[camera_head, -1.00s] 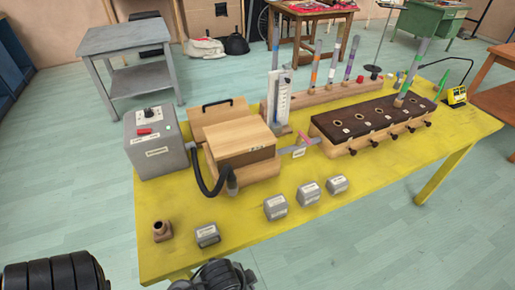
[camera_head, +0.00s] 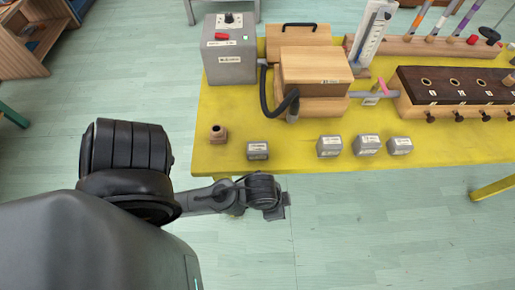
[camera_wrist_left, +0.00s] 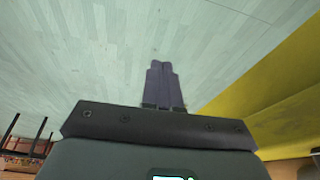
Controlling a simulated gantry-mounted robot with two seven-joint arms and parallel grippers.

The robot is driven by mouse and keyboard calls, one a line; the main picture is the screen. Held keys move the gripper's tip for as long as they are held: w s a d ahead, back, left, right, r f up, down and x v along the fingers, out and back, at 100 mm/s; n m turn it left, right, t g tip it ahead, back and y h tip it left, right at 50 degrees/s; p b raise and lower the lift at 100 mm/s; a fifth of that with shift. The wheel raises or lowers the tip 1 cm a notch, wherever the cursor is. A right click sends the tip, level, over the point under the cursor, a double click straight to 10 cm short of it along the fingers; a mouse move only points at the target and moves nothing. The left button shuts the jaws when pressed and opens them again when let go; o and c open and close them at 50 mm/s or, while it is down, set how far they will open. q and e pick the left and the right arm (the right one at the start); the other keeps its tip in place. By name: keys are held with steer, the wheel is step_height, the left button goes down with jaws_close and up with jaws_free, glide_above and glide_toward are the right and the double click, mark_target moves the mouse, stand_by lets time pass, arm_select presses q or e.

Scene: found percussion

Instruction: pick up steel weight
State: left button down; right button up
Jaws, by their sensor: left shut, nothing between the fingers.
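Several small grey labelled weights stand along the front of the yellow table in the head view. One weight (camera_head: 257,151) is at the left, apart from a group of three: one (camera_head: 329,147), one (camera_head: 366,145) and one (camera_head: 400,146). I cannot read which is the steel one. My left gripper (camera_head: 284,207) is in front of the table's near edge, below the leftmost weight in the picture and apart from it. In the left wrist view its fingers (camera_wrist_left: 161,68) are together and empty, over the floor. My right gripper is not in view.
On the yellow table (camera_head: 228,165), a small brown fitting (camera_head: 218,134) stands left of the weights. Behind are a grey box (camera_head: 230,62), a wooden bellows-like box (camera_head: 315,72) with a black hose (camera_head: 275,108), and a dark-topped block (camera_head: 455,85). The floor in front is clear.

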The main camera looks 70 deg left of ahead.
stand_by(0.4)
arm_select(q)
steer(key=shift+c, duration=0.4)
jaws_free()
